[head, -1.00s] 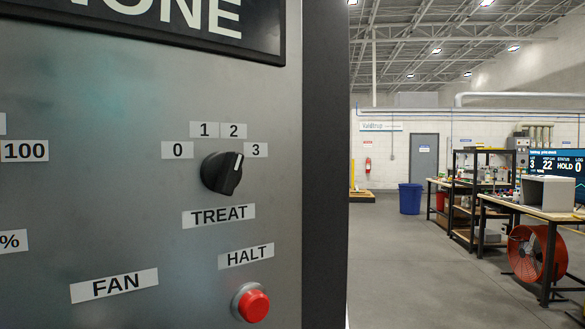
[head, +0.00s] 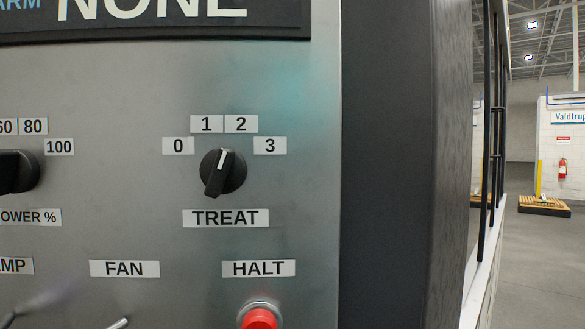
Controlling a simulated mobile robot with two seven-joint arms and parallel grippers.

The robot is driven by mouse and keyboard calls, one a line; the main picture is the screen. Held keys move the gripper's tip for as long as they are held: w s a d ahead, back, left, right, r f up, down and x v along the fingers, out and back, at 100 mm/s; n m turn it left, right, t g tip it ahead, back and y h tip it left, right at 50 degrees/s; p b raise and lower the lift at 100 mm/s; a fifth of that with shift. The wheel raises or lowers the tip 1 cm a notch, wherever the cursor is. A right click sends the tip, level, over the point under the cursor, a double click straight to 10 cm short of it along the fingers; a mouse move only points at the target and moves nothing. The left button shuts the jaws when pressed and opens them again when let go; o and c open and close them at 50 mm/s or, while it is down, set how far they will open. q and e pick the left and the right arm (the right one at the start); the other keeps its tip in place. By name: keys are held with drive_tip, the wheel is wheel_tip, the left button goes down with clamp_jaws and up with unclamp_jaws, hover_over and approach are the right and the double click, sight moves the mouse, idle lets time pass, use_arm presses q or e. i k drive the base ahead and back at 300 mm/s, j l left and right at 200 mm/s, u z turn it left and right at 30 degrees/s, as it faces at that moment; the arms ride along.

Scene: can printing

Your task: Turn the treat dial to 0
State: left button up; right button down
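The TREAT label (head: 225,218) is below. Nothing touches the dial. Neither gripper can be made out.
Another black knob (head: 16,172) is cut by the left edge. A red HALT button (head: 260,319) is below the dial. A metal lever (head: 118,323) shows under the FAN label (head: 124,268). A blurred shape (head: 38,303) is at lower left. Open floor (head: 535,265) lies right of the machine.

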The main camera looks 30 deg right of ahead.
sight(222, 170)
drive_tip(key=k+l, duration=0.1)
drive_tip(key=l, duration=0.2)
drive_tip(key=k+l, duration=0.15)
drive_tip(key=l, duration=0.2)
drive_tip(key=k+l, duration=0.1)
drive_tip(key=l, duration=0.2)
drive_tip(key=k+l, duration=0.15)
drive_tip(key=l, duration=0.15)
